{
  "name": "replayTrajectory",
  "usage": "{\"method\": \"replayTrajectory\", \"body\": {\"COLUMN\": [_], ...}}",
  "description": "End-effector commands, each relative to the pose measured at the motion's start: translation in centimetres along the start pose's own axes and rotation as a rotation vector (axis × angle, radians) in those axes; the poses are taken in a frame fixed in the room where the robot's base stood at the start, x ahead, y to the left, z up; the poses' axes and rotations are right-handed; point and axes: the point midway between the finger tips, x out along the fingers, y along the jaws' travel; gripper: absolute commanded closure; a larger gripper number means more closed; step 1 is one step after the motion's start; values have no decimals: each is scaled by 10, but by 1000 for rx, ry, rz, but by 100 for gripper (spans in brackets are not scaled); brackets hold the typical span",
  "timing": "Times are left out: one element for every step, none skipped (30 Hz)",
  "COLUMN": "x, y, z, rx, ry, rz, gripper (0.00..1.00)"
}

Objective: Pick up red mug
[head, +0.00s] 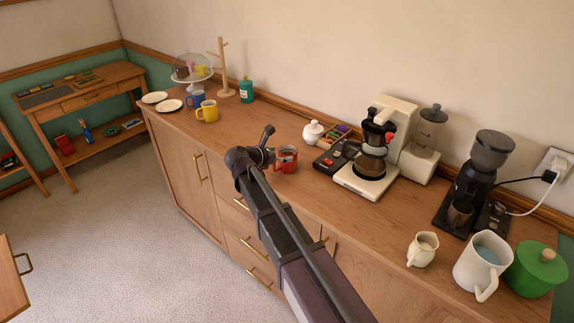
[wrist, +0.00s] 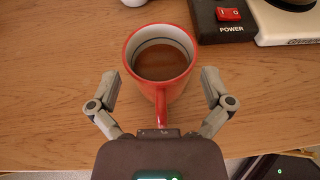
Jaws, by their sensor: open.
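The red mug (head: 286,160) stands upright on the wooden counter (head: 215,143) in the head view, just right of my arm's end. In the wrist view the red mug (wrist: 160,62) holds brown liquid, and its handle points toward my gripper. My gripper (wrist: 160,88) is open, with one finger to the left and one to the right of the mug's near side and handle. Gaps show between both fingers and the mug.
A black box with a red power switch (wrist: 229,14) and the coffee maker (head: 366,185) stand right of the mug. A white sugar pot (head: 313,132) is behind it. Yellow (head: 207,111) and blue (head: 196,99) mugs stand further left.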

Motion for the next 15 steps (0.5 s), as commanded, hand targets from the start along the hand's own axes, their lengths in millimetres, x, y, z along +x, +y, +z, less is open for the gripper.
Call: {"method": "replayTrajectory", "body": {"x": [6,8,10,11,12,12,12,12,12,12,12,12,12,12,12], "y": [0,0,0,0,0,0,0,0,0,0,0,0,0,0,0], "z": [-2,-1,-1,-1,0,0,0,0,0,0,0,0,0,0,0], "rx": [0,0,0,0,0,0,0,0,0,0,0,0,0,0,0], "ry": [0,0,0,0,0,0,0,0,0,0,0,0,0,0,0], "rz": [-1,-1,-1,-1,-1,0,0,0,0,0,0,0,0,0,0], "gripper": [0,0,0,0,0,0,0,0,0,0,0,0,0,0,0]}}
